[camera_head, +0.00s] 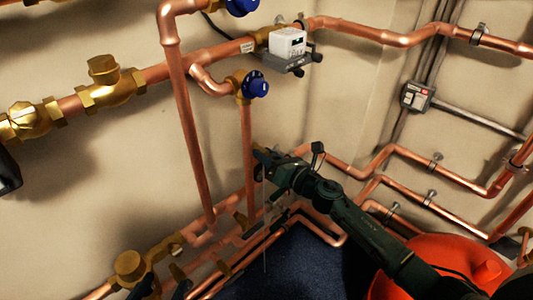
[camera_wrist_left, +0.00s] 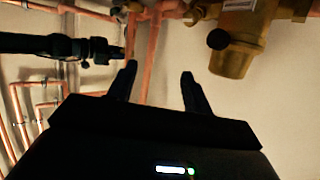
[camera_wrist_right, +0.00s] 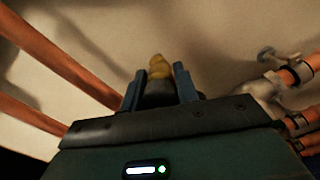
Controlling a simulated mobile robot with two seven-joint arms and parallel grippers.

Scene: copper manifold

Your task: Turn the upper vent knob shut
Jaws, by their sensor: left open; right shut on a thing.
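My right gripper (camera_head: 266,160) reaches from the lower right to the upright copper pipe below the blue knob. In the right wrist view its fingers (camera_wrist_right: 159,84) are shut on a dark knob-like piece (camera_wrist_right: 158,92) with a brass part (camera_wrist_right: 158,66) just beyond. The fingers hide most of it; I cannot tell whether it is the upper vent knob. My left gripper (camera_wrist_left: 160,73) is open and empty, with bare wall and pipes beyond its tips. Two blue knobs, an upper one (camera_head: 240,6) and a lower one (camera_head: 255,86), sit on the copper pipework, untouched.
A thick copper pipe with brass valves (camera_head: 104,82) crosses the upper left. A white meter box (camera_head: 287,43) sits on the pipe. More pipes run low along the wall. An orange-red rounded body (camera_head: 425,262) stands at lower right. A brass body (camera_wrist_left: 238,35) is near my left gripper.

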